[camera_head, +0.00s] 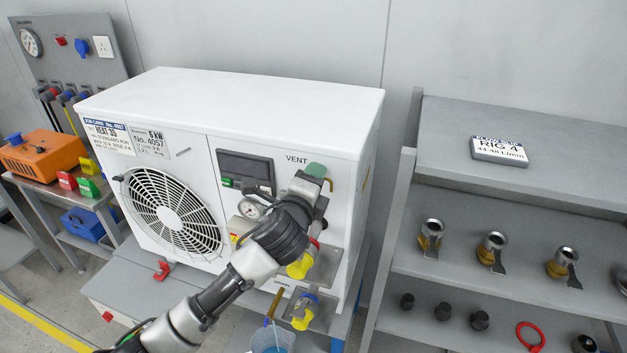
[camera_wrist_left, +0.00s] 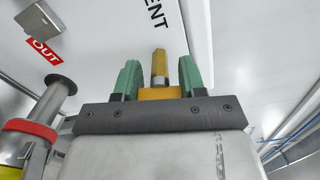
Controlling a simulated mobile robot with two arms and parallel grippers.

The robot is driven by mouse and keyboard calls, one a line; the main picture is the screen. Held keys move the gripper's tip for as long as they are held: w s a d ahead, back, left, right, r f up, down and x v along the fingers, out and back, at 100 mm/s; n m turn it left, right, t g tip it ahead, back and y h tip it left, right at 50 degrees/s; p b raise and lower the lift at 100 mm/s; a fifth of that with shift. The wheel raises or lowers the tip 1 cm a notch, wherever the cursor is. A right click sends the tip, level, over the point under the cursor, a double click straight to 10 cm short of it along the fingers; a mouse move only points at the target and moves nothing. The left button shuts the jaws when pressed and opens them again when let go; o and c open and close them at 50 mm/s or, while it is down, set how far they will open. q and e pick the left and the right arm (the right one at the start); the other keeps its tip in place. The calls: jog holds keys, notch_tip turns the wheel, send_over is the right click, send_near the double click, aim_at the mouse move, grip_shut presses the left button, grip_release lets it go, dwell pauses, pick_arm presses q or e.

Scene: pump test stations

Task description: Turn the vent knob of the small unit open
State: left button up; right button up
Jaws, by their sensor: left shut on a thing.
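The small unit (camera_head: 260,90) is a white box with a fan grille, a display and a gauge on its front. My left gripper (camera_head: 316,171), with green fingertips, is at the front panel's upper right, just beside the word VENT. In the left wrist view the left gripper (camera_wrist_left: 160,80) has its two green fingers on either side of the yellow-brass vent knob (camera_wrist_left: 158,66), shut on it. In the head view the gripper hides most of the knob; a brass bit shows at its right. My right gripper is in neither view.
Valve fittings with yellow parts (camera_head: 302,264) stick out below the gripper, above a beaker of blue liquid (camera_head: 272,339). A grey shelf (camera_head: 460,250) with metal fittings stands at the right. An orange case (camera_head: 40,152) sits on a bench at the left.

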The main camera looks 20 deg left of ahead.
pick_arm(q)
jog(key=shift+n, duration=1.1)
jog(key=o, duration=0.9)
jog(key=shift+a, duration=0.1)
jog(key=shift+s, duration=0.1)
